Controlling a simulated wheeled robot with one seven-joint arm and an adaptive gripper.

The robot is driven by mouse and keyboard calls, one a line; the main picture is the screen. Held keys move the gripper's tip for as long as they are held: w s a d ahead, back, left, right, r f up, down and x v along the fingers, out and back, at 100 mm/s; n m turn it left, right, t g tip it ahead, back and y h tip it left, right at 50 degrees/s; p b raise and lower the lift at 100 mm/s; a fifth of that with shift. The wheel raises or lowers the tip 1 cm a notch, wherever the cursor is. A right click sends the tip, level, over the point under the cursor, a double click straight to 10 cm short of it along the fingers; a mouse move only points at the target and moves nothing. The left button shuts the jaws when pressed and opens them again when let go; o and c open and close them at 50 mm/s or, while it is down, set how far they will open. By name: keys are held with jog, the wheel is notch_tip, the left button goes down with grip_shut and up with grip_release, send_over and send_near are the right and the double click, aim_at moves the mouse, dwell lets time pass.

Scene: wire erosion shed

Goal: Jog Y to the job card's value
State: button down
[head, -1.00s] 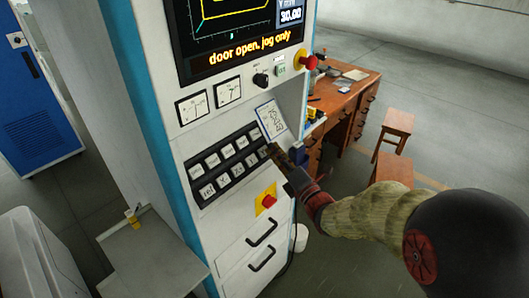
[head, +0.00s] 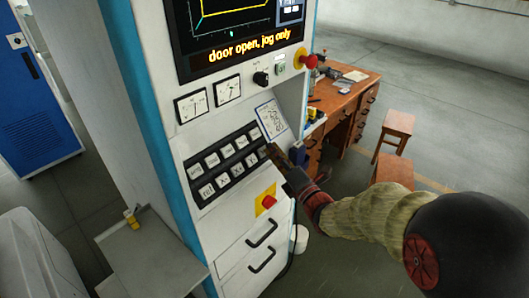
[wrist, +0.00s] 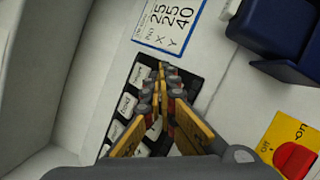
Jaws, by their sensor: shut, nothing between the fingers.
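The keypad (head: 224,164) on the machine's sloping panel has two rows of pale keys on a black plate. It also shows under my fingers in the wrist view (wrist: 126,103). The job card (head: 271,119) is blue-edged and sits just above the keypad's right end. In the wrist view the job card (wrist: 172,25) shows Y beside 40. The screen (head: 240,28) reads "door open, jog only"; its number readout is cut by the top edge and unreadable. My gripper (head: 271,151) is shut and empty at the keypad's right end. I cannot tell whether the fingertips touch a key.
Another red knob (head: 300,59) and a black rotary switch (head: 261,78) are above. A wooden desk (head: 345,100) and stools (head: 394,132) stand to the right, with open floor beyond.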

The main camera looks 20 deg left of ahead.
dwell(0.7)
jog(key=shift+s+d+r+b, duration=0.25)
jog(key=shift+d+r+b, duration=0.1)
jog(key=shift+d+r, duration=0.15)
jog(key=shift+f+b, duration=0.2)
jog(key=shift+b, duration=0.6)
jog(key=shift+r, duration=0.15)
jog(key=shift+w+a+f+b, duration=0.25)
jog(key=shift+a+f+b, duration=0.3)
jog(key=shift+b, duration=0.8)
dwell(0.3)
jog(key=shift+r, duration=0.1)
dwell(0.4)
jog(key=shift+s+d+r, duration=0.25)
jog(key=shift+d+r, duration=0.15)
jog(key=shift+d, duration=0.2)
